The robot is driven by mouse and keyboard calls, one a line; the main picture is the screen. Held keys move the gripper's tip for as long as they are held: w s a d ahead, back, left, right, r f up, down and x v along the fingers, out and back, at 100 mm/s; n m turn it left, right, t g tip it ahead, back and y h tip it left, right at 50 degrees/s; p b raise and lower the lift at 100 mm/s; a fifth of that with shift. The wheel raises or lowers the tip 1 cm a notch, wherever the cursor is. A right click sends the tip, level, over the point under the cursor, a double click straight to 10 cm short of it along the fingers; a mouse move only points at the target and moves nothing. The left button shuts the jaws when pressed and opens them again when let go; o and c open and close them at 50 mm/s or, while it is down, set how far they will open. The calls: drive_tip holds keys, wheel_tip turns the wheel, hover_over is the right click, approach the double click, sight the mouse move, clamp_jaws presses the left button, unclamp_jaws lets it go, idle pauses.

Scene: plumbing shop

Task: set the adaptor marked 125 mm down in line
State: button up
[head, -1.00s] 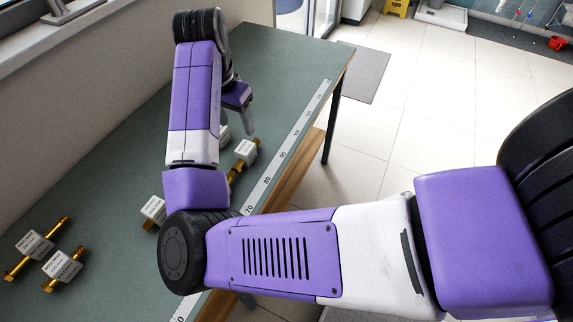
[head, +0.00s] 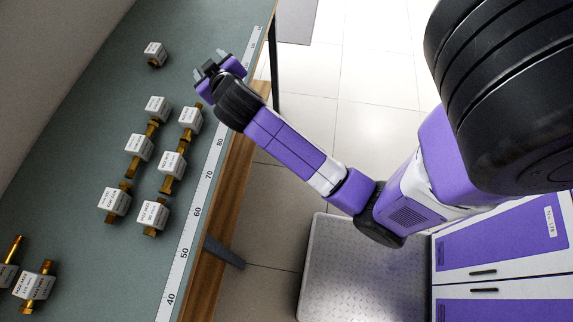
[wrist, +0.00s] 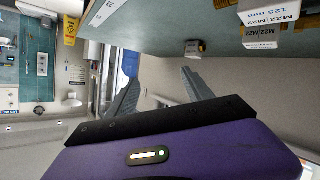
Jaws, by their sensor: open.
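Several brass adaptors with white label blocks lie on the green bench. In the wrist view, one label block at the upper right reads 125 mm, so this is the adaptor marked 125 mm (wrist: 268,14). In the head view the labels are too small to read, so I cannot tell which adaptor it is there. A lone adaptor (head: 154,52) stands apart at the far end; a small adaptor (wrist: 194,47) shows ahead of the jaws in the wrist view. My gripper (head: 208,62) is open and empty near the bench's right edge, its fingers (wrist: 160,75) apart.
A white ruler strip (head: 197,215) runs along the right edge of the bench (head: 85,165). Adaptors form two close rows in the middle, with another pair (head: 35,285) at the lower left. Bench space around the lone adaptor is clear. A purple cabinet (head: 500,245) stands at right.

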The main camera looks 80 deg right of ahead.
drive_tip(key=s+a+f+n+t+y, duration=0.25)
drive_tip(key=s+a+n+y, duration=0.2)
drive_tip(key=s+a, duration=0.6)
drive_tip(key=s+a+f+n+t+y, duration=0.1)
drive_tip(key=s+a+n+t+y, duration=0.2)
drive_tip(key=s+a+y, duration=0.75)
drive_tip(key=s+a+r+m+h, duration=0.1)
drive_tip(key=s+a+r+h, duration=0.1)
drive_tip(key=a, duration=0.3)
drive_tip(key=s+a+r+h, duration=0.2)
drive_tip(key=s+a+r, duration=0.1)
drive_tip(key=a, duration=0.2)
drive_tip(key=shift+a+r+m+t, duration=0.35)
drive_tip(key=shift+a+r, duration=0.05)
drive_tip(key=shift+f, duration=0.1)
drive_tip(key=shift+f+b, duration=0.85)
drive_tip(key=shift+b, duration=0.1)
